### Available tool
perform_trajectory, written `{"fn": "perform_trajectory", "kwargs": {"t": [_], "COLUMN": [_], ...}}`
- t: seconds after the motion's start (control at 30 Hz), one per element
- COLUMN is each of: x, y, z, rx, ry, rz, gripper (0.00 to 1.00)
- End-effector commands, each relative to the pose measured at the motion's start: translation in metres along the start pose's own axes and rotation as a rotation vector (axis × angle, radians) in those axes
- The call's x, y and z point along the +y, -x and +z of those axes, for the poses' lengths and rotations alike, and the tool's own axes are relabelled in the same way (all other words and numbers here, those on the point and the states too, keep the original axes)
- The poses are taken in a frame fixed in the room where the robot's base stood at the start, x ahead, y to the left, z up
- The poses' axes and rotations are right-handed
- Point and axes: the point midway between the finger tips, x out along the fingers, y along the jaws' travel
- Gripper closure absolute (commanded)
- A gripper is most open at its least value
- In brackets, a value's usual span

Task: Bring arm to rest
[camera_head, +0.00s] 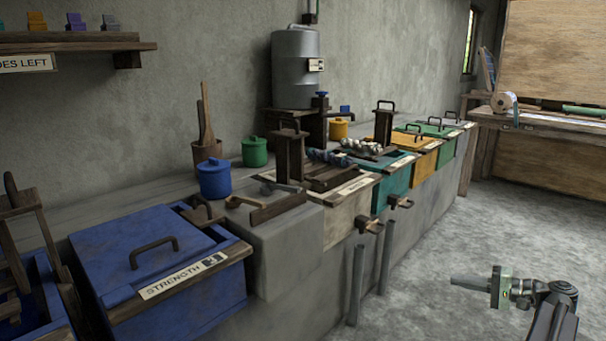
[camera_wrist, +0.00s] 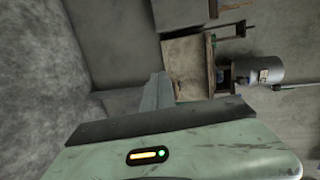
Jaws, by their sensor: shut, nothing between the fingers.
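My gripper (camera_head: 468,282) shows at the lower right of the head view, at the end of my dark arm (camera_head: 553,310). Its fingers point left, toward the row of vats, and are shut with nothing between them. It hangs in free space over the grey floor, apart from the counter. In the wrist view, my green gripper body (camera_wrist: 190,152) fills the bottom, with the dark finger bar above it.
A long counter holds a blue vat (camera_head: 150,250) marked STRENGTH, then cream, teal, orange and green ones. A grey metal tank (camera_head: 296,65) stands behind. A wooden table (camera_head: 540,120) is at the far right. The floor (camera_head: 440,240) around my gripper is clear.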

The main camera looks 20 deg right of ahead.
Motion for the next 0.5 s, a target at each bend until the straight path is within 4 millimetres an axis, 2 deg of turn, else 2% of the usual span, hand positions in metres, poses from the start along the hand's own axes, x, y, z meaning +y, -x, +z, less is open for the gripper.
{"fn": "perform_trajectory", "kwargs": {"t": [0.03,0.17,0.27,0.37,0.4,0.47,0.5], "x": [-0.007,-0.022,-0.035,-0.046,-0.049,-0.052,-0.052], "y": [-0.018,-0.07,-0.117,-0.18,-0.209,-0.252,-0.278], "z": [0.003,0.016,0.035,0.069,0.087,0.12,0.144], "rx": [-0.028,-0.107,-0.184,-0.288,-0.337,-0.412,-0.462], "ry": [0.006,0.021,0.035,0.054,0.064,0.083,0.098], "rz": [0.0,0.0,0.012,0.049,0.074,0.124,0.163], "gripper": [1.0,1.0,1.0,1.0,1.0,1.0,1.0]}}
